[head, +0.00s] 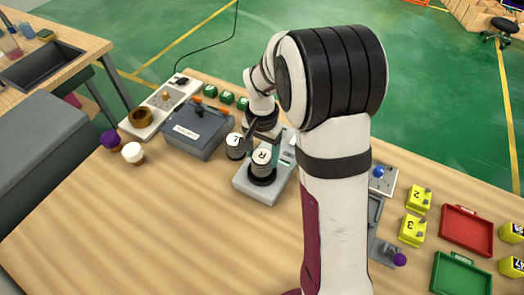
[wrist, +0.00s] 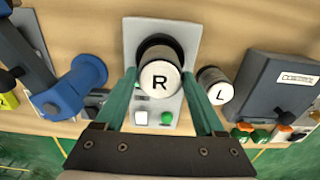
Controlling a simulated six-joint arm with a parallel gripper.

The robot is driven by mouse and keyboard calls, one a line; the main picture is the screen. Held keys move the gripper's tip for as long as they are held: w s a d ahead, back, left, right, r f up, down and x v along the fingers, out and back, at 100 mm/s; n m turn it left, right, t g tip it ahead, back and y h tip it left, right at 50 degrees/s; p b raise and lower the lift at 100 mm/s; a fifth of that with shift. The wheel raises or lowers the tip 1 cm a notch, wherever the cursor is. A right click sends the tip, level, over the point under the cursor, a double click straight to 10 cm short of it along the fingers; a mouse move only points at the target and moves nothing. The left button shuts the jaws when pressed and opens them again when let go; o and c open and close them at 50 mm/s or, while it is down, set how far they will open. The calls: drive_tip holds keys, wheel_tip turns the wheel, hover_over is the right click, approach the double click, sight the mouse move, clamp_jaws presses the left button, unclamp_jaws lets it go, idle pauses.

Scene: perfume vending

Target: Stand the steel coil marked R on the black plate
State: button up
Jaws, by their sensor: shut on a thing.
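The steel coil marked R (wrist: 160,80) is upright with its white lettered top facing up. It also shows in the head view (head: 262,157). My gripper (wrist: 162,72) is shut on it, with one green finger on each side. The round black plate (head: 263,179) is directly below the coil, on a light grey device. Most of the plate is hidden by the coil. I cannot tell whether the coil touches the plate or is slightly above it.
A second coil marked L (head: 236,146) stands close beside, left in the head view. The grey device (head: 249,190) has buttons at one end. A dark grey box (head: 197,130) is beyond coil L. A blue spool-shaped thing (wrist: 83,82) is on the other side in the wrist view.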

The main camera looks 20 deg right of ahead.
drive_tip(key=shift+f, duration=0.4)
drive_tip(key=o, duration=1.1)
drive_tip(key=shift+r, duration=0.1)
drive_tip(key=shift+r, duration=3.45)
drive_tip(key=s+a+r+n+y, duration=0.1)
drive_tip(key=s+a+r, duration=0.1)
drive_tip(key=s, duration=1.1)
drive_tip(key=s+a+r+n, duration=0.2)
drive_tip(key=s+a, duration=0.2)
drive_tip(key=s, duration=0.8)
drive_tip(key=shift+s+r+y, duration=0.2)
drive_tip(key=shift+s+y, duration=0.15)
drive_tip(key=shift+y, duration=0.05)
